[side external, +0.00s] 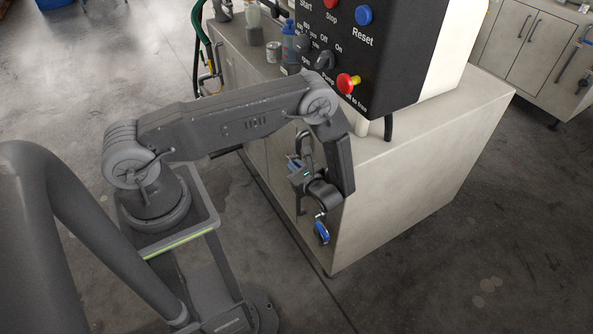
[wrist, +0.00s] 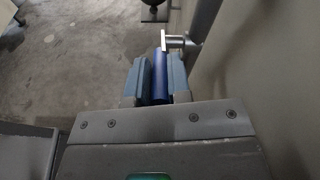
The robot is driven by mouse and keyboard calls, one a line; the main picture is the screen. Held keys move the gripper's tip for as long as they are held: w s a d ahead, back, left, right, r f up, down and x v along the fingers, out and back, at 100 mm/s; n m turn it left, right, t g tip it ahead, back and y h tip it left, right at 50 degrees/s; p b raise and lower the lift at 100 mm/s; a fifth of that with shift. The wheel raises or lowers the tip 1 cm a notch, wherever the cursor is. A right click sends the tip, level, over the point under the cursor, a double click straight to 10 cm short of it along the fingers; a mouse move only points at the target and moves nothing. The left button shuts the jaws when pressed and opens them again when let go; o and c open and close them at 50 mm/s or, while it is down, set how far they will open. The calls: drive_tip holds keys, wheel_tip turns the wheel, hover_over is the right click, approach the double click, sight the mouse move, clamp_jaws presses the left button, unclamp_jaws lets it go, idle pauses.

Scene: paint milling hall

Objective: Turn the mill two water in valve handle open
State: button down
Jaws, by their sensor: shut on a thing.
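My gripper (wrist: 160,75) is shut on a blue valve handle (wrist: 160,78), which lies lengthwise between its two light blue jaw pads. A bright metal stem (wrist: 178,43) joins the far end of the handle and runs right toward the cabinet side. In the side external view my gripper (side external: 294,164) is beside the pale cabinet, with the held handle mostly hidden by the jaws. A second blue handle (side external: 322,232) shows lower, near the cabinet's front corner. No label on either valve is readable, so I cannot tell which is mill two water in.
The pale cabinet (side external: 420,185) stands close beside my wrist. Bottles and a can (side external: 273,52) stand on top. The concrete floor (side external: 460,270) is open in front.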

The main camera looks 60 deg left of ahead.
idle(0.3)
drive_tip(key=c, duration=1.1)
unclamp_jaws()
drive_tip(key=v, duration=1.3)
drive_tip(key=shift+d+r, duration=0.3)
drive_tip(key=shift+d, duration=0.05)
